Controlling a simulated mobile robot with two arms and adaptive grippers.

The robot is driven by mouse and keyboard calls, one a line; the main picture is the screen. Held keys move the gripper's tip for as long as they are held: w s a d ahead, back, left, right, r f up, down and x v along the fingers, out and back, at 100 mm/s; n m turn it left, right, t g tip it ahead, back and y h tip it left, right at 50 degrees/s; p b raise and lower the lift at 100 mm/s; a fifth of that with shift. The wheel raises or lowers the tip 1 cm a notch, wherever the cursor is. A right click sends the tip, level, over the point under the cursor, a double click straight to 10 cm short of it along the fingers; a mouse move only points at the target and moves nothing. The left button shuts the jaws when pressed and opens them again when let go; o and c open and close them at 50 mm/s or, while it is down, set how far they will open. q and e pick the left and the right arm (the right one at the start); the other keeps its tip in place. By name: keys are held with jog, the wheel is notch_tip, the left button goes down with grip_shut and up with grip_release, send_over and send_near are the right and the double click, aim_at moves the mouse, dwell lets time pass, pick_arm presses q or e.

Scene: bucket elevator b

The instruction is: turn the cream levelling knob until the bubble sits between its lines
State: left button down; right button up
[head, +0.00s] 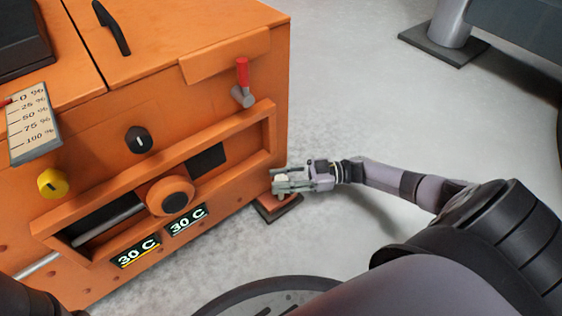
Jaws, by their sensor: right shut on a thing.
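The orange machine (225,110) fills the left of the head view. My right gripper (283,180) is at the machine's lower right corner, just above the dark foot plate. It is shut on the cream levelling knob (281,178), of which only a small pale patch shows between the fingers. The bubble and its lines cannot be made out in this view. My left gripper is not in view.
On the machine's front are a yellow knob (53,183), a black dial (139,140), a red-handled lever (242,80) and two 30 C displays (188,220). A foot plate (276,208) lies below my gripper.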

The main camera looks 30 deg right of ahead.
jog(key=n+g+b, duration=0.1)
jog(key=n+g+y, duration=0.1)
jog(key=g+b, duration=0.1)
jog(key=g, duration=0.1)
jog(key=shift+w+d+f+n+b, duration=0.15)
jog(key=shift+w+n+b, duration=0.1)
jog(key=shift+n+b, duration=0.15)
jog(key=n+g, duration=0.2)
jog(key=g, duration=0.1)
jog(key=shift+y+b, duration=0.4)
jog(key=shift+s+n+g, duration=0.1)
jog(key=shift+n+g, duration=0.6)
jog(key=shift+g, duration=0.5)
jog(key=o, duration=1.1)
jog(key=shift+s+r+t, duration=0.1)
jog(key=shift+r+t, duration=0.1)
jog(key=shift+t, duration=0.1)
